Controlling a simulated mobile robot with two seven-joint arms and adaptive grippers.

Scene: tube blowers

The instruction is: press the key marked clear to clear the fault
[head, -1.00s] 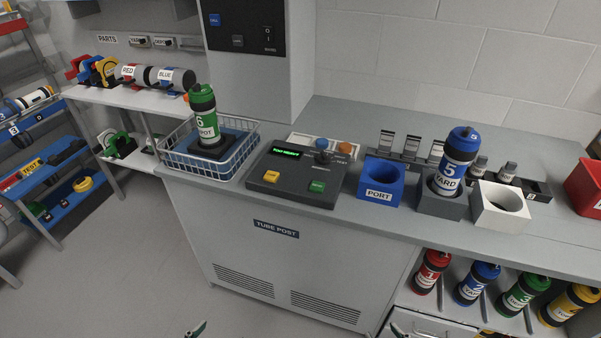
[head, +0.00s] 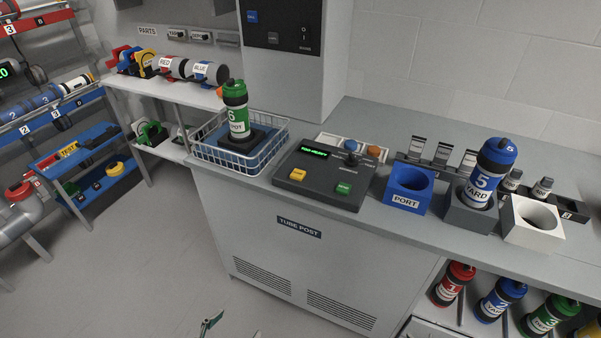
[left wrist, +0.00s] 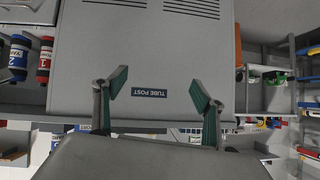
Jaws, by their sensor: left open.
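A dark control console (head: 325,174) sits on the counter, with a yellow key (head: 298,174) at its left and a green key (head: 343,189) at its right. Small marks on the keys are too small to read. The console's display (head: 314,152) shows green text that I cannot read for sure. My left gripper (head: 233,328) shows only by its fingertips at the bottom edge, low in front of the cabinet and well away from the console. In the left wrist view the left gripper (left wrist: 158,90) is open and empty, facing the cabinet's TUBE POST label (left wrist: 163,93). My right gripper is out of view.
A wire basket (head: 215,165) with a green-topped tube (head: 237,110) stands left of the console. A blue PORT holder (head: 408,190) and a holder with blue tube 5 (head: 487,175) stand to its right. A blue and an orange knob are just behind the console. Floor in front is clear.

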